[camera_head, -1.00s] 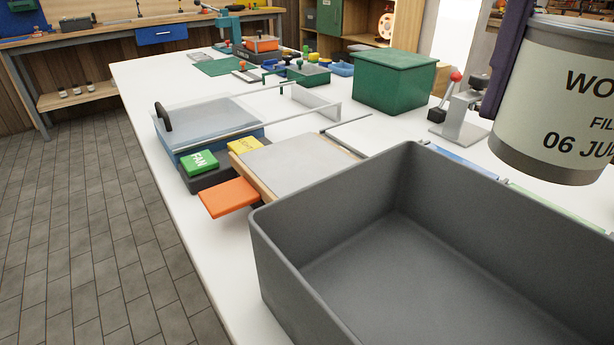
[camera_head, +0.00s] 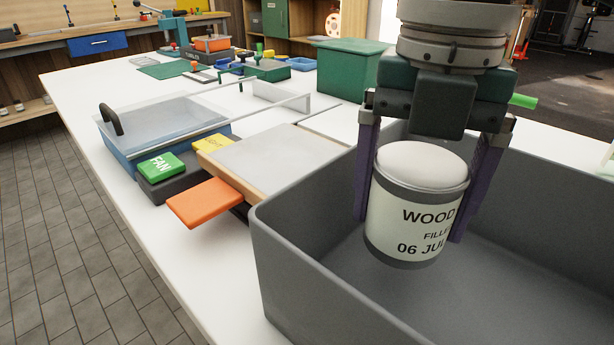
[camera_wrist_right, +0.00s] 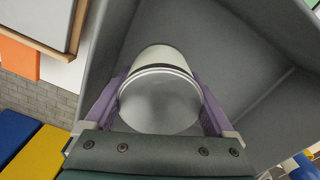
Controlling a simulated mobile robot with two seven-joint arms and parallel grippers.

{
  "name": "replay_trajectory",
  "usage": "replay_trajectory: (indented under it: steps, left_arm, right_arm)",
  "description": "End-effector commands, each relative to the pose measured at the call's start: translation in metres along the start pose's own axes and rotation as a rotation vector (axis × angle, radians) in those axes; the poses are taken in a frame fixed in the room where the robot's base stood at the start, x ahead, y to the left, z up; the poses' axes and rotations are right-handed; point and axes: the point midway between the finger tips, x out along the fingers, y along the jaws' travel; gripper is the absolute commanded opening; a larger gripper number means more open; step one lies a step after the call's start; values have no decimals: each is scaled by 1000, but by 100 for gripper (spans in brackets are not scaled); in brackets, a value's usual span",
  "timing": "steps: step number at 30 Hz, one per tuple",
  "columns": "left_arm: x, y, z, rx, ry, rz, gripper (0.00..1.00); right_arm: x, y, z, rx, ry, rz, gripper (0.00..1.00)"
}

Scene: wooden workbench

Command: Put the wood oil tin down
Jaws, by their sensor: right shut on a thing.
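The wood oil tin (camera_head: 415,215) is a grey cylinder with a pale lid and a cream label reading "WOOD", partly covered by a finger. My right gripper (camera_head: 412,220) is shut on it, with one purple finger on each side. The tin is upright and inside the outline of the large grey bin (camera_head: 300,235) in the head view. Whether its base touches the bin floor is hard to tell. In the right wrist view the tin (camera_wrist_right: 160,100) sits between the fingers, with grey bin walls (camera_wrist_right: 245,60) around it. My left gripper is not in view.
Left of the bin are a board with a grey top (camera_head: 262,155), an orange pad (camera_head: 206,202), a green FAN button (camera_head: 161,165) and a clear-lidded blue box (camera_head: 165,118). A green box (camera_head: 345,68) stands behind. The bin floor in front looks clear.

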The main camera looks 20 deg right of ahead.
Motion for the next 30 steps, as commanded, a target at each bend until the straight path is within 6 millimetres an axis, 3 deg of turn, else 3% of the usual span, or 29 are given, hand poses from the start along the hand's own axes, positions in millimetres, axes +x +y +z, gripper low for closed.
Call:
replay_trajectory:
  steps: [5, 12, 23, 24, 27, 30]
  left_arm:
    - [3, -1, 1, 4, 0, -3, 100]
    - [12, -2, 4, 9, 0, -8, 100]
    - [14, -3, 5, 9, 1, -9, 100]
    - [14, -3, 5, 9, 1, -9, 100]
    - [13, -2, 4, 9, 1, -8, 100]
    - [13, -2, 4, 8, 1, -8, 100]
  right_arm:
    - [14, 0, 0, 0, 1, 0, 8]
    - [49, 0, -1, 0, 2, 0, 8]
    - [53, 0, 0, -1, 0, 1, 8]
    - [54, 0, 0, -1, 0, 0, 90]
    - [53, 0, 0, -1, 0, 0, 100]
    - [53, 0, 0, -1, 0, 0, 100]
